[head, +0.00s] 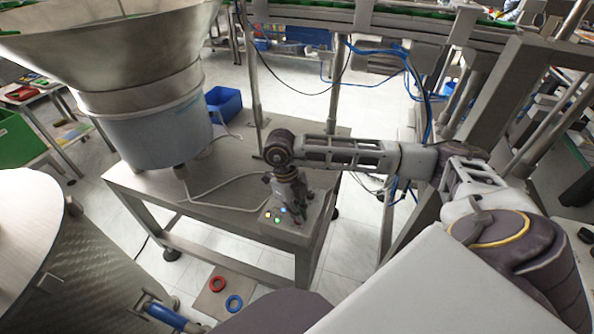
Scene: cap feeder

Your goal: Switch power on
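A small grey control box (288,233) sits at the front right corner of the metal feeder table (150,187). Its face carries small lit buttons or lamps (277,221), showing greenish, blue and yellowish-white. My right arm comes in from the right and bends down at the wrist. My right gripper (297,207) points down at the top of the control box, very close to it. I cannot tell whether it touches the box. Its fingers are dark and small here, so their opening cannot be made out, and they hide part of the box. My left gripper is not in view.
A large metal bowl feeder (155,110) stands on the table's left side, with a blue bin (223,104) behind it. A grey cable (225,185) runs across the tabletop. Red (217,283) and blue (234,303) rings lie below. A metal frame rises on the right.

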